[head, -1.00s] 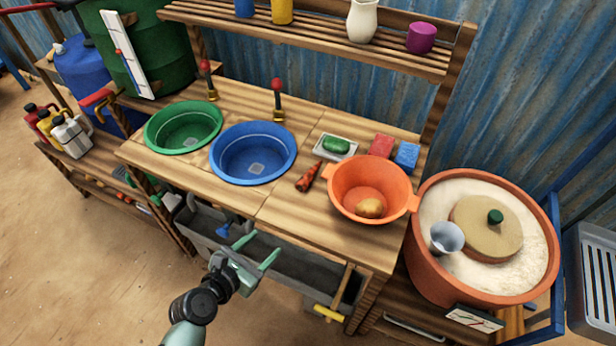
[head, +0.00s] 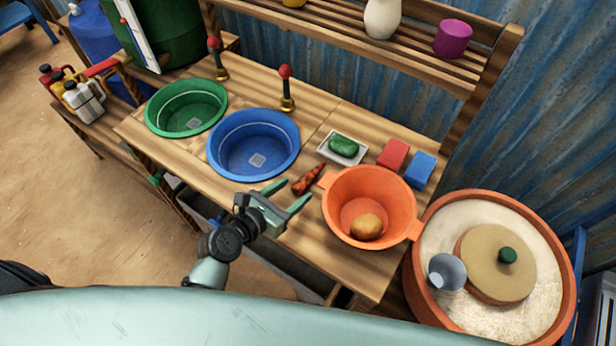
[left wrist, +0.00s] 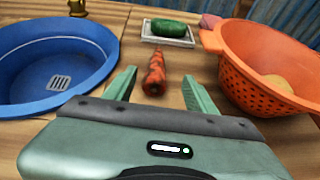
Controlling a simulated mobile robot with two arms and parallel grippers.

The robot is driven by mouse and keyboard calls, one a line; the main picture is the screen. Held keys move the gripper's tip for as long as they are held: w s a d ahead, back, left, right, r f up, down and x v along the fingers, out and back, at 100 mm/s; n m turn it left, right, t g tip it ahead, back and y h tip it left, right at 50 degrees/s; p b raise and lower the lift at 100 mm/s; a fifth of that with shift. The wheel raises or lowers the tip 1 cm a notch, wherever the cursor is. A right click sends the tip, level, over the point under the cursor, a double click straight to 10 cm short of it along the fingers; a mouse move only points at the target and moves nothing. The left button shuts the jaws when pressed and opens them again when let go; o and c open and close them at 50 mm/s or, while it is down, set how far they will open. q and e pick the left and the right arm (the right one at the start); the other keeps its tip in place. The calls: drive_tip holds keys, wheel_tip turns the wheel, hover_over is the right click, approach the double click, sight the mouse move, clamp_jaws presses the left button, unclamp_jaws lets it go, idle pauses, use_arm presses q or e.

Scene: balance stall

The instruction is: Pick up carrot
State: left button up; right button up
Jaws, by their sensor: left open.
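The orange carrot (head: 308,180) with dark marks lies on the wooden counter between the blue basin and the orange colander. My left gripper (head: 287,194) is open and empty, just in front of the carrot's near end in the head view. In the left wrist view the carrot (left wrist: 154,74) lies ahead, lined up between the two open fingertips (left wrist: 160,78); its near end is close to the level of the fingertips. I cannot tell the height of the fingers above the counter. My right gripper is not in view.
The blue basin (head: 222,165) is left of the carrot. The orange colander (head: 343,222), holding a potato (head: 366,226), stands close on its right. A white dish (head: 324,149) with a green item (head: 344,146) is behind. Red (head: 393,153) and blue (head: 419,169) blocks lie farther right.

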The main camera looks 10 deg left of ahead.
sight(298, 185)
use_arm(q)
drive_tip(key=shift+a+x, duration=0.25)
drive_tip(key=shift+x, duration=0.9)
drive_tip(key=x, duration=0.2)
drive_tip(key=shift+w+f, duration=0.2)
drive_tip(key=shift+w, duration=0.1)
drive_tip(key=shift+w+d+f, duration=0.15)
drive_tip(key=shift+w, duration=0.05)
clamp_jaws()
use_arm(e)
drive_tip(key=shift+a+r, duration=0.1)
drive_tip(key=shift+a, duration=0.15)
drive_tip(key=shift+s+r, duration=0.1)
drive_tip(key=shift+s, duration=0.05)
